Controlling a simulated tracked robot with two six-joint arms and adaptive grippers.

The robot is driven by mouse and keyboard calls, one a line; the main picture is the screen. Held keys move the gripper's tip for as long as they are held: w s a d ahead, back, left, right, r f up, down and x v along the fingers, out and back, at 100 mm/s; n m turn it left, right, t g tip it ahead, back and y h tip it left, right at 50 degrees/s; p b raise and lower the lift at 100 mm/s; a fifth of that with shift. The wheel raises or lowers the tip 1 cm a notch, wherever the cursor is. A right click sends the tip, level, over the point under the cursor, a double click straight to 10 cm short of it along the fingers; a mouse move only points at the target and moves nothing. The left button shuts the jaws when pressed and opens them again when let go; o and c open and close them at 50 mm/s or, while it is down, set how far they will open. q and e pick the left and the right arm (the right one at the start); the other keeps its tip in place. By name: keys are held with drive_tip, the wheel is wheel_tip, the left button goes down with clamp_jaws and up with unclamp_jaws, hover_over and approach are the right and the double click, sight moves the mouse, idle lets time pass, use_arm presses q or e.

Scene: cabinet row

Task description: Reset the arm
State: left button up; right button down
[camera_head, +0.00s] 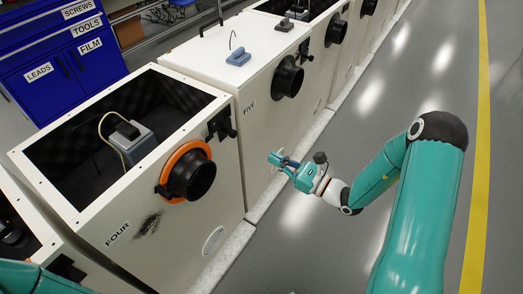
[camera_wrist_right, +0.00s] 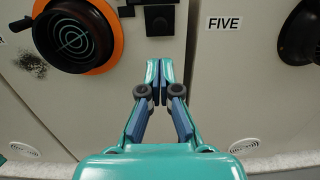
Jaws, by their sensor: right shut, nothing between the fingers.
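My right arm (camera_head: 420,190) comes in from the right in the head view, over the grey floor. My right gripper (camera_head: 279,160) is in front of the cabinet row, near the seam between cabinet FOUR and cabinet FIVE. In the right wrist view the right gripper's fingertips (camera_wrist_right: 159,70) are together, with nothing between them. Cabinet FOUR (camera_head: 185,245) has an orange-ringed black port (camera_head: 190,172) and a dark smudge. Cabinet FIVE (camera_head: 262,130) has a plain black port (camera_head: 288,77). A teal part of my left arm shows at the lower left corner; its gripper is out of view.
A black latch (camera_head: 221,125) sticks out from cabinet FOUR's upper corner. Cabinet FOUR's top is open, with a grey device (camera_head: 130,140) inside. A blue tool cabinet (camera_head: 65,60) stands behind. The grey floor (camera_head: 390,100) is clear towards the yellow line (camera_head: 482,130).

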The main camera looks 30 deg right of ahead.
drive_tip(key=s+a+f+n+g+y, duration=0.1)
drive_tip(key=s+a+f+n+g, duration=0.6)
drive_tip(key=s, duration=0.3)
drive_tip(key=s+a+f+n+g+y, duration=0.2)
drive_tip(key=s+a+f+n+g, duration=0.4)
drive_tip(key=s+a+g, duration=0.35)
drive_tip(key=s+d+f+n+g+h, duration=0.1)
drive_tip(key=s+d+f+n+h, duration=0.1)
drive_tip(key=f+n+h, duration=0.3)
drive_tip(key=s+d+f+n+h, duration=0.2)
drive_tip(key=f+n+h, duration=0.1)
drive_tip(key=f+n, duration=0.3)
drive_tip(key=w+a+r+n+t+p, duration=0.1)
drive_tip(key=r+n+p, duration=0.1)
drive_tip(key=r+p, duration=0.7)
drive_tip(key=w+a+r+n+t+p, duration=0.1)
drive_tip(key=w+r+n+p, duration=0.1)
drive_tip(key=r+p, duration=0.7)
drive_tip(key=shift+w+r, duration=0.2)
drive_tip(key=shift+r, duration=0.5)
